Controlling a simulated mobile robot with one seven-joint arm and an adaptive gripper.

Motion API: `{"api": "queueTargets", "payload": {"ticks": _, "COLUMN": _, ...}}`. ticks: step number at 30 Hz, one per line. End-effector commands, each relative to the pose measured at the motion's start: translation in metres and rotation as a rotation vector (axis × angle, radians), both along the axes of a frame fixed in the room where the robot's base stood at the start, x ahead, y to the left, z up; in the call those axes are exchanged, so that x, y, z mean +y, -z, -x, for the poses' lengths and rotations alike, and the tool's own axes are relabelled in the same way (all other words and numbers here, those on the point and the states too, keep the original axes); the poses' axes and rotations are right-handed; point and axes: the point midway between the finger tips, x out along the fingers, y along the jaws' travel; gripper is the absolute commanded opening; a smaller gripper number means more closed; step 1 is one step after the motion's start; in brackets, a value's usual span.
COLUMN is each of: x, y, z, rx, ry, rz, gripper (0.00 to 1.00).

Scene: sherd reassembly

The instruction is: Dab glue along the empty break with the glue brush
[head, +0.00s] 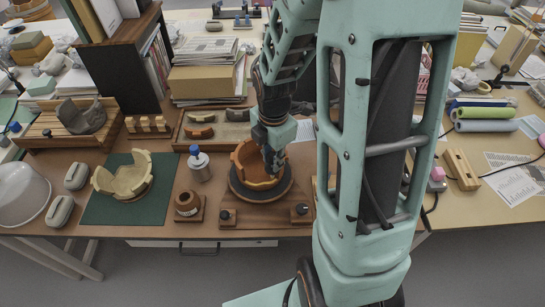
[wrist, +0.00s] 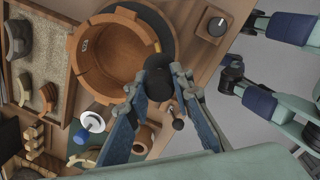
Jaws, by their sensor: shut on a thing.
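A terracotta pot (head: 245,165) with a broken rim stands on a dark round turntable (head: 240,192). In the wrist view its open inside and rim (wrist: 88,38) fill the upper left. My gripper (head: 270,155) is over the pot's right side. In the wrist view my gripper (wrist: 157,84) is shut on the dark, bulb-shaped handle of the glue brush (wrist: 158,68). The brush's thin end points at the pot's right edge; I cannot tell whether it touches. The brush and fingers hide part of that edge. The brown glue pot (head: 187,202) stands left of the turntable.
A white bottle with a blue cap (head: 199,165) stands behind the glue pot. A sand tray (wrist: 62,68) holds several sherds beside the pot. A pale broken bowl (head: 122,178) sits on a green mat (head: 165,205) at left. Knobs (head: 301,209) flank the turntable.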

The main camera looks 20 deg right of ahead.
Motion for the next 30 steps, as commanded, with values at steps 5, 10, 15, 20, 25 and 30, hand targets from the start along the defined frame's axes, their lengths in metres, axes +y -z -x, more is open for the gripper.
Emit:
{"api": "queueTargets", "payload": {"ticks": 5, "x": 0.0, "y": -0.011, "z": 0.002, "rx": 0.0, "ry": 0.0, "rz": 0.0, "gripper": 0.07}}
{"api": "queueTargets", "payload": {"ticks": 10, "x": 0.001, "y": -0.02, "z": 0.004, "rx": -0.001, "ry": 0.0, "rz": 0.0, "gripper": 0.07}}
{"api": "queueTargets", "payload": {"ticks": 15, "x": 0.001, "y": -0.028, "z": 0.006, "rx": -0.001, "ry": 0.0, "rz": 0.0, "gripper": 0.07}}
{"api": "queueTargets", "payload": {"ticks": 20, "x": 0.002, "y": -0.036, "z": 0.008, "rx": 0.0, "ry": 0.0, "rz": 0.0, "gripper": 0.07}}
{"api": "queueTargets", "payload": {"ticks": 25, "x": 0.002, "y": -0.044, "z": 0.009, "rx": 0.0, "ry": 0.0, "rz": 0.0, "gripper": 0.07}}
{"api": "queueTargets", "payload": {"ticks": 30, "x": 0.003, "y": -0.049, "z": 0.011, "rx": 0.0, "ry": 0.0, "rz": 0.0, "gripper": 0.07}}
